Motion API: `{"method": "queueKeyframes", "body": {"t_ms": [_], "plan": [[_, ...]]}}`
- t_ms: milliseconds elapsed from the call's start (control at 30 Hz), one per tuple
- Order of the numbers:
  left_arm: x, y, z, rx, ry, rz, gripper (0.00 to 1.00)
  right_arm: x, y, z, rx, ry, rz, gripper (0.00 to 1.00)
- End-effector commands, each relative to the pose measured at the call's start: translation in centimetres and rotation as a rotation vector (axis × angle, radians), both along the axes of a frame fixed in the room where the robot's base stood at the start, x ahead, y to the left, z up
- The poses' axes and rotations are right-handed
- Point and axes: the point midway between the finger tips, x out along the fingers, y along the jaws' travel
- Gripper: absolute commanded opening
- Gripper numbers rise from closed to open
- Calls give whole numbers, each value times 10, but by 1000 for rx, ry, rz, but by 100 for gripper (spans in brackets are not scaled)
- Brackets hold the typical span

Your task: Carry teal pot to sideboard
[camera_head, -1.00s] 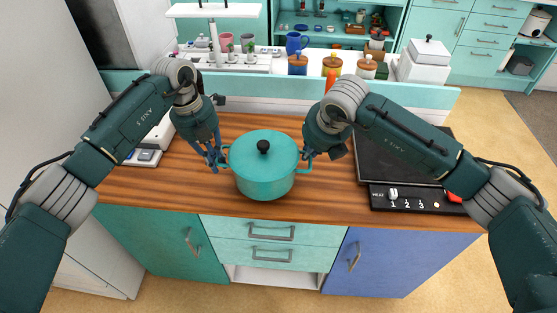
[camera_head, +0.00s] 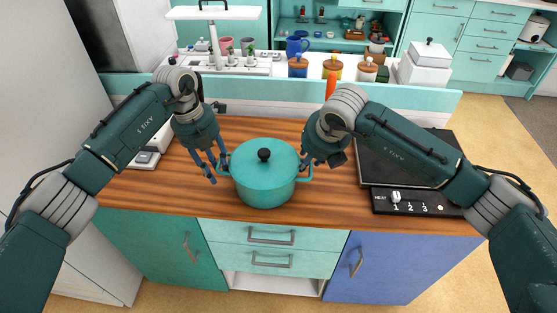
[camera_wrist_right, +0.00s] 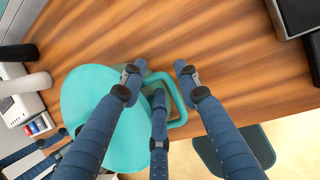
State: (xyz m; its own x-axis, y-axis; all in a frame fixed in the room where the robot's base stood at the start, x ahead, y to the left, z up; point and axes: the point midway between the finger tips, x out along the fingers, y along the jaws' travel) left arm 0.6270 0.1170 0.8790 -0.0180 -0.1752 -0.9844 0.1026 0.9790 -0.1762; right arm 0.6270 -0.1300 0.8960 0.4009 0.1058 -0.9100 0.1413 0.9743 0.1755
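The teal pot (camera_head: 265,185) stands upright on a wooden worktop (camera_head: 170,190), its lid (camera_head: 266,157) on, with a black knob. It has a loop handle at each side. My left gripper (camera_head: 213,166) is open beside the left handle, its fingers spread and seemingly clear of it. My right gripper (camera_head: 311,163) is at the right handle. In the right wrist view its fingers (camera_wrist_right: 158,82) are spread around the handle (camera_wrist_right: 179,98) without closing on it. Whether any finger touches the handle is unclear. Which furniture is the sideboard is not marked.
A dark hob (camera_head: 395,165) with a control strip lies right of the pot. A white appliance (camera_head: 146,158) stands at the left. Bare wood lies around the pot.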

Motion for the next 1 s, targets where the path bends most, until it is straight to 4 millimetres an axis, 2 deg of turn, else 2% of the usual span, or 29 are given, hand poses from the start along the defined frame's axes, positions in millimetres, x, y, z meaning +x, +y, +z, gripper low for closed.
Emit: {"method": "queueKeyframes", "body": {"t_ms": [167,400,600,833,1000], "plan": [[2,3,18,-1,-3,-1,31,0,-1,0,-2,0,-2,32],[3,12,68,0,-4,1,31,0,-2,0,-2,0,-3,32],[3,19,102,0,-2,0,31,0,-2,0,-3,0,-3,32],[3,21,117,-1,1,-1,31,-1,-2,4,-2,-1,-3,32],[3,21,118,-1,1,0,31,-10,-5,28,-3,-5,-2,32]]}}
